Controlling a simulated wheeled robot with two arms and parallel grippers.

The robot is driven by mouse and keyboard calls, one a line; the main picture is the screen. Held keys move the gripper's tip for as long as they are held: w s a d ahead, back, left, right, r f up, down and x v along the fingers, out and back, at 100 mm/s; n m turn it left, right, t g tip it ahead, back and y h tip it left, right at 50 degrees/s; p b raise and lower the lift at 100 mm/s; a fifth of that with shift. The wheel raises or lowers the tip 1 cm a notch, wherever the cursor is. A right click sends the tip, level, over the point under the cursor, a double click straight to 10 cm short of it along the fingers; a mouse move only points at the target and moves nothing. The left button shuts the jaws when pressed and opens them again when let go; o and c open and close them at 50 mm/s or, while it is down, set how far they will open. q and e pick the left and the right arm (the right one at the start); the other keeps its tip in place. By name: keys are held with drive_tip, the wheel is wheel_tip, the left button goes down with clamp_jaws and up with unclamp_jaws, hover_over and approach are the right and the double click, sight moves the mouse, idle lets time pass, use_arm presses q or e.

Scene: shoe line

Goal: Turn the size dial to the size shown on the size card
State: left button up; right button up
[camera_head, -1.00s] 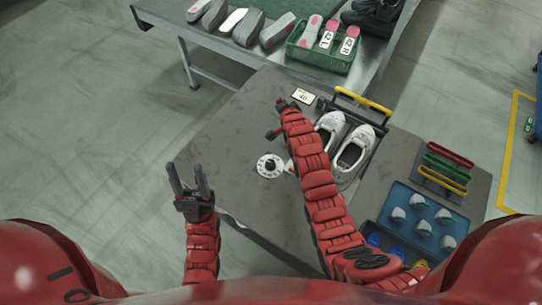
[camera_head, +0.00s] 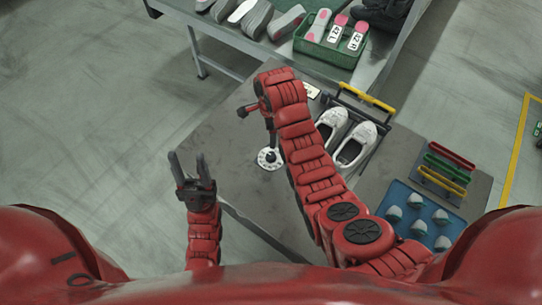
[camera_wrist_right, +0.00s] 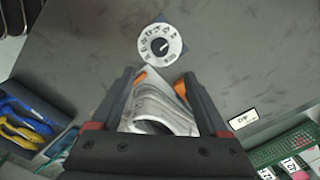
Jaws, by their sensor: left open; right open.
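The size dial (camera_head: 269,158) is a white disc with marks around its rim and a dark knob. It lies flat on the grey table left of the white shoes (camera_head: 355,143). My left gripper (camera_head: 192,168) is open and empty, left of the table.
A green crate (camera_head: 312,47) with size-labelled pieces stands on the back bench. Red, green and yellow handled racks (camera_head: 447,170) and a blue tray (camera_head: 398,200) with grey pieces are at the right. The table's left part is clear.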

drive_tip(key=p, duration=0.3)
hover_over(271, 155)
wheel_tip(271, 155, down, 10)
drive_tip(key=shift+r, duration=0.15)
drive_tip(key=shift+f+b, duration=0.7)
drive_tip(key=shift+f, duration=1.15)
clamp_jaws()
